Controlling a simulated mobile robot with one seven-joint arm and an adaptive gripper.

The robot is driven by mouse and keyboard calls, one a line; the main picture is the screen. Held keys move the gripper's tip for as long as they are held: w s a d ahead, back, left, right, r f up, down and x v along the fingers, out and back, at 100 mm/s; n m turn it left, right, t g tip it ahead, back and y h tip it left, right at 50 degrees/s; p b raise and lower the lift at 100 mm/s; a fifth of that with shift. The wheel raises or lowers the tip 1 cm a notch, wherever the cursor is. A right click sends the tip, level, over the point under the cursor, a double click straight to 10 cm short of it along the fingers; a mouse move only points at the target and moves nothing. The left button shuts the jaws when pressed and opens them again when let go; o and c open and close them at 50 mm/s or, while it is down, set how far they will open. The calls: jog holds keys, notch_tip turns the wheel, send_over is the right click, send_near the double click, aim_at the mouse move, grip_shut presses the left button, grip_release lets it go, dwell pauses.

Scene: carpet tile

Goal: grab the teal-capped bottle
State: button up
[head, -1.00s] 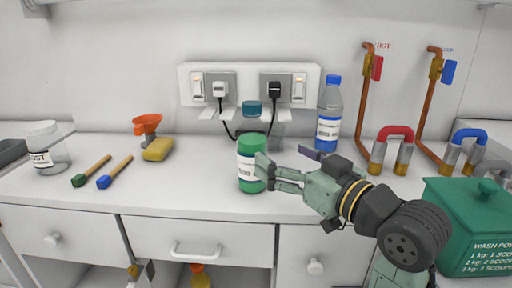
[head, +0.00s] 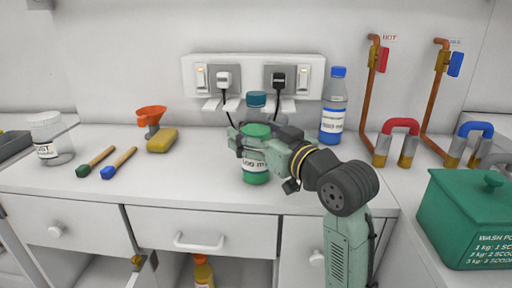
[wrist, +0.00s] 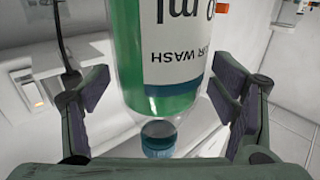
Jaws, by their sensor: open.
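The teal-capped bottle (head: 256,178) stands upright near the counter's front middle. It is clear, with green liquid, a white label and a teal cap. In the wrist view the bottle (wrist: 165,98) appears cap-down, its label text inverted. My gripper (head: 252,141) is open around the bottle, reaching in from the right at the level of the liquid's top and upper label. In the wrist view the open gripper (wrist: 160,82) has one finger on each side of the bottle. The right finger looks close to it; I cannot tell whether it touches.
A blue-capped bottle (head: 333,112) stands right of my gripper. A socket panel (head: 253,72) with plugs and cords is behind. A green wash powder box (head: 462,220) stands right.

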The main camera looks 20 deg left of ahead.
jog(key=c, duration=1.6)
jog(key=shift+c, duration=0.7)
jog(key=shift+r, duration=0.1)
